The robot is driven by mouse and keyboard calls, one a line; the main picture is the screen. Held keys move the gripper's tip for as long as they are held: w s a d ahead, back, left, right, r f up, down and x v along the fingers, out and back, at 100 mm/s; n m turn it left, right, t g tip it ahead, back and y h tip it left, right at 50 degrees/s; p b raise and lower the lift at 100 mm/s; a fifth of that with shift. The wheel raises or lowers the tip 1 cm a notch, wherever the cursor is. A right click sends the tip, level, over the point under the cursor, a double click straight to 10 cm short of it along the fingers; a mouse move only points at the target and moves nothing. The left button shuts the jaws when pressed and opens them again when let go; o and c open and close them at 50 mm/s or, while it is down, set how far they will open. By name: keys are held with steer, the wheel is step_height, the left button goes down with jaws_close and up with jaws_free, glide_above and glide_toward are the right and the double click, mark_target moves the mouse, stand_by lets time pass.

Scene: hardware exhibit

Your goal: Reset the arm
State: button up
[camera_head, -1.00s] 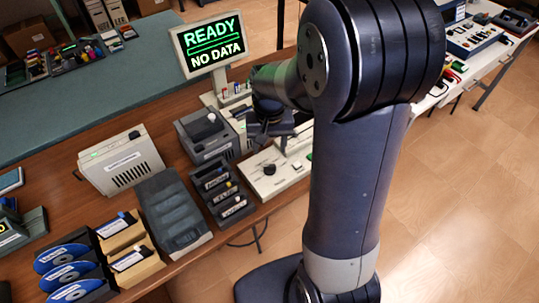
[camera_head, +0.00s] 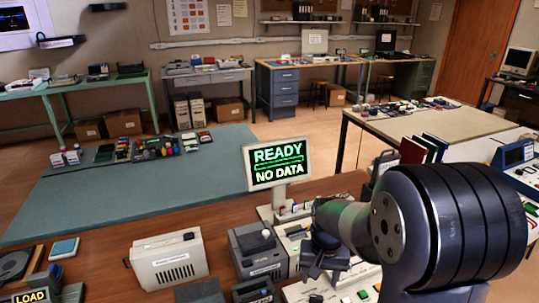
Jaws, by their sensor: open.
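My gripper (camera_head: 318,262) is at the end of my dark blue-grey arm, low in the right half of the head view. It hangs over the equipment on the wooden table (camera_head: 110,240), just right of a grey box with a white knob (camera_head: 258,250). Its jaws are small and dark here, and I see nothing held between them. A screen reading "READY / NO DATA" (camera_head: 277,163) stands behind the gripper.
A white device (camera_head: 168,260) and a "LOAD" unit (camera_head: 18,296) stand left on the table. A control panel with coloured buttons (camera_head: 345,293) lies below the gripper. A green mat (camera_head: 130,190) lies behind. Other benches line the room.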

step_height(320, 180, down, 7)
steer(key=shift+r, duration=0.1)
steer(key=shift+m, duration=0.3)
stand_by(0.4)
